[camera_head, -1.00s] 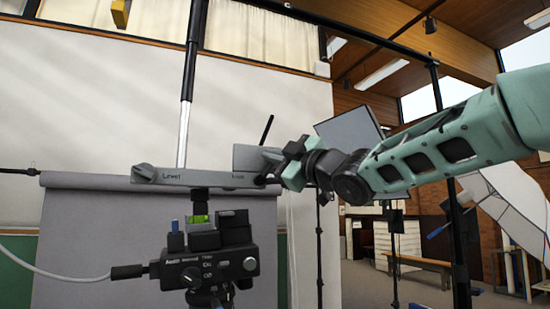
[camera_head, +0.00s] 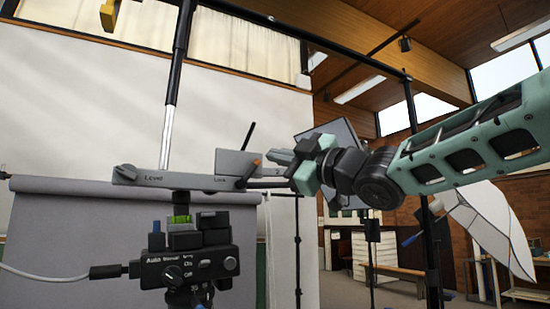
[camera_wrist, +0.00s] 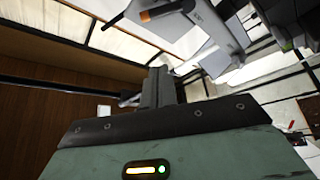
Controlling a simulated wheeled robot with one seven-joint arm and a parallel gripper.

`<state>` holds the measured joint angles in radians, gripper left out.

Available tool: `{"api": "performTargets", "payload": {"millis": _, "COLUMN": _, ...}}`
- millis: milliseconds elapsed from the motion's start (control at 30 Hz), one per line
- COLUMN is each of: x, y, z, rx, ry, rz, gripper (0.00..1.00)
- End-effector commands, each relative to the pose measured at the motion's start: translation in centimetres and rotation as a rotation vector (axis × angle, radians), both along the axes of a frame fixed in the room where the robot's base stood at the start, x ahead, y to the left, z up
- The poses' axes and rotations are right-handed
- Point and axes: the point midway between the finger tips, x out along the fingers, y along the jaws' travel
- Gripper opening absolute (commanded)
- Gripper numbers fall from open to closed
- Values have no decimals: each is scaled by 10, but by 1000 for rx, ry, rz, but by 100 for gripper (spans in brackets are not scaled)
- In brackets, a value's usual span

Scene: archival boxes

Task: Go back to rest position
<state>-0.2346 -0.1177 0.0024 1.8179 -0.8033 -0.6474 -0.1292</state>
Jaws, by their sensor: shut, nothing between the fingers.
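My gripper (camera_head: 278,157) is at the end of my green arm, which reaches in from the right in the head view. Its fingers are close together and hold nothing. In the wrist view the dark fingers (camera_wrist: 160,88) show as one narrow block above the green gripper body. Just left of my gripper is the right end of a grey bar (camera_head: 185,180) marked "Level" and "Lock", with an orange-tipped lever beside a grey plate (camera_head: 232,162). I cannot tell whether my gripper touches it. The orange-tipped part (camera_wrist: 158,13) also shows at the top of the wrist view.
A black control box (camera_head: 190,267) with knobs and a cable stands below the bar. A grey backdrop (camera_head: 80,235) hangs behind it. Black stands (camera_head: 430,250) and a white umbrella (camera_head: 492,225) are at the right, behind my arm.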

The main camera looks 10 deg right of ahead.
Motion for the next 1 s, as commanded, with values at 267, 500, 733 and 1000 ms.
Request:
{"api": "performTargets", "payload": {"millis": 267, "x": 0, "y": 0, "z": 0, "rx": 0, "ry": 0, "rz": 0, "gripper": 0}}
{"api": "performTargets", "payload": {"millis": 500, "x": 5, "y": 5, "z": -21, "rx": 16, "ry": 82, "rz": -18, "gripper": 0}}
{"api": "performTargets", "payload": {"millis": 733, "x": 3, "y": 26, "z": -157, "rx": 53, "ry": 564, "rz": -137, "gripper": 0}}
{"api": "performTargets", "payload": {"millis": 1000, "x": -82, "y": 32, "z": -335, "rx": -34, "ry": 1172, "rz": -313, "gripper": 0}}
